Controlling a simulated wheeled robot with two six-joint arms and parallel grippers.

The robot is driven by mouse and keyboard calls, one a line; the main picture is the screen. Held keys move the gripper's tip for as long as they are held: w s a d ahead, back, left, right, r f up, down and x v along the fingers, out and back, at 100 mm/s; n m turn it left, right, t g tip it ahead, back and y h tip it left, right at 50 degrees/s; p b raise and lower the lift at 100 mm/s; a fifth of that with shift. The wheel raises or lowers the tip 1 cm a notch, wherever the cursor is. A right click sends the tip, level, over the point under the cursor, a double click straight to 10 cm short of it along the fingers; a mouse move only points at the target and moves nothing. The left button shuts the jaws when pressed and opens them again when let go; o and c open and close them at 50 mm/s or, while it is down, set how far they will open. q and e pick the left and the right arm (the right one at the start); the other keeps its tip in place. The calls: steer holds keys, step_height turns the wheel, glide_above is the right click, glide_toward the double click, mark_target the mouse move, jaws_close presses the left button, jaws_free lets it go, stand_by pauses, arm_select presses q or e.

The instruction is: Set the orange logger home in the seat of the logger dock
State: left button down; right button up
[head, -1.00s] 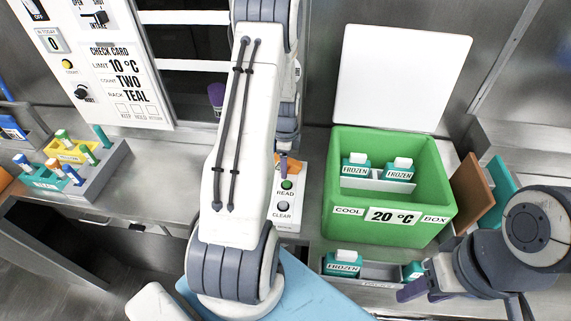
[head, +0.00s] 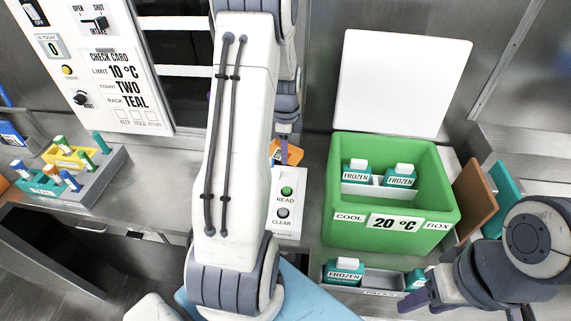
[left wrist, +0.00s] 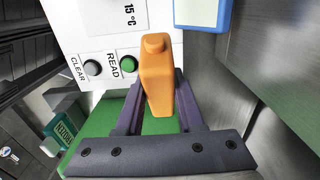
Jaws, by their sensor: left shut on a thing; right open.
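The orange logger (left wrist: 157,80) is held between the purple fingers of my left gripper (left wrist: 160,108) in the left wrist view. In the head view the logger (head: 293,153) shows partly, at the far end of the white dock box (head: 285,222), with my left gripper (head: 284,132) just above it. The dock box (left wrist: 108,45) also shows in the left wrist view, with READ and CLEAR buttons and a 15 °C reading. The seat is not clearly visible, and I cannot tell whether the logger touches the dock. My right gripper (head: 416,298) is open at the lower right.
A green cool box (head: 390,238) with frozen packs stands right of the dock, its white lid raised behind. A pack tray (head: 383,282) lies in front. A grey rack (head: 108,172) with coloured vials stands left. My left arm hides the middle.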

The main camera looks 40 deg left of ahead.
arm_select(q)
steer(key=shift+r, duration=1.05)
glide_above(286, 170)
steer(key=s+d, duration=0.2)
steer(key=f, duration=0.5)
steer(key=shift+a+f+p, duration=0.25)
steer(key=shift+f+p, duration=0.1)
step_height(286, 170, down, 4)
steer(key=shift+r+p, duration=0.15)
steer(key=shift+p, duration=0.45)
steer(key=shift+f, duration=0.25)
steer(key=shift+f, duration=0.15)
steer(key=c, duration=0.5)
jaws_free()
